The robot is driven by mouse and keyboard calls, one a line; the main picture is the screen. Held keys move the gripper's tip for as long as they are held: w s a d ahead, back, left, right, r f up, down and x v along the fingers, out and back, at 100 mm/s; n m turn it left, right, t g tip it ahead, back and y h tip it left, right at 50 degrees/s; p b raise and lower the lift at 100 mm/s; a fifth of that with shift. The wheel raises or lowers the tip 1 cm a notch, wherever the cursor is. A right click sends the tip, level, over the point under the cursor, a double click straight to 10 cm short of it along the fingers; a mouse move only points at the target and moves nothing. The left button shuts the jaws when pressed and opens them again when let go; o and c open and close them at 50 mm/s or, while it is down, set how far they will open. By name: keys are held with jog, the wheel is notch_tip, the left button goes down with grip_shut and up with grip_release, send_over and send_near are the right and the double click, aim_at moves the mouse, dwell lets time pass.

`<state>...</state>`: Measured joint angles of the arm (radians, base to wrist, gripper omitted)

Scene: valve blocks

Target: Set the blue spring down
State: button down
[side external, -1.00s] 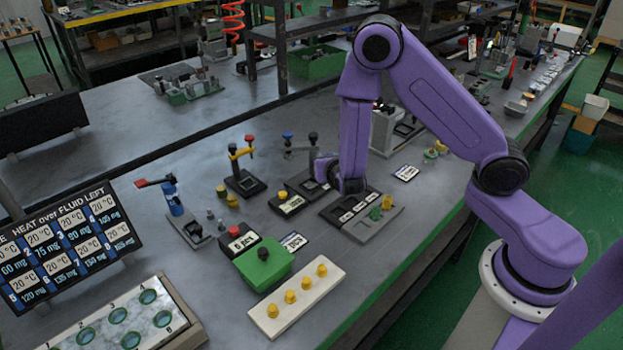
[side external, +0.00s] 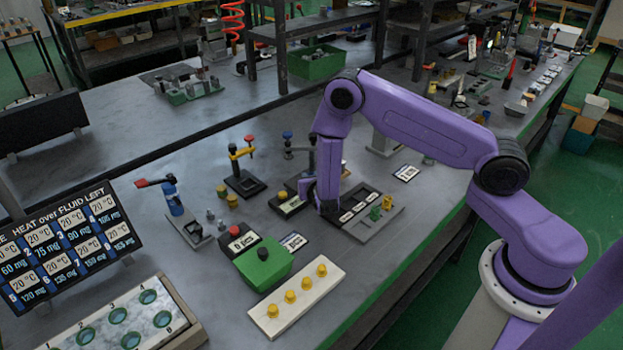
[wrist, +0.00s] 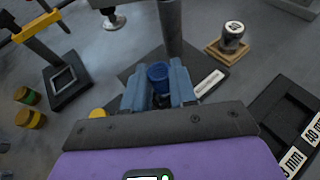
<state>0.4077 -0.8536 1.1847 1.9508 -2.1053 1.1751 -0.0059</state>
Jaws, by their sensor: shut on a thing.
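My gripper (wrist: 159,85) is shut on the blue spring (wrist: 158,74), which shows between its two blue-grey fingers in the wrist view. The spring's lower end is hidden, and I cannot tell whether it touches anything. In the side view my gripper (side external: 328,208) is low, by the left end of the dark slotted tray (side external: 372,192). The spring cannot be made out there. In the wrist view a dark post (wrist: 170,28) on a dark base stands just beyond the fingers.
The slotted tray with labels (wrist: 296,140) lies right in the wrist view. A wooden base with a grey cylinder (wrist: 233,38) is at upper right. A yellow-armed press (side external: 242,168) stands left, with yellow parts nearby. A green box (side external: 264,264) is in front.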

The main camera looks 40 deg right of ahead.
jog(key=shift+f, duration=0.15)
jog(key=c, duration=0.9)
grip_release()
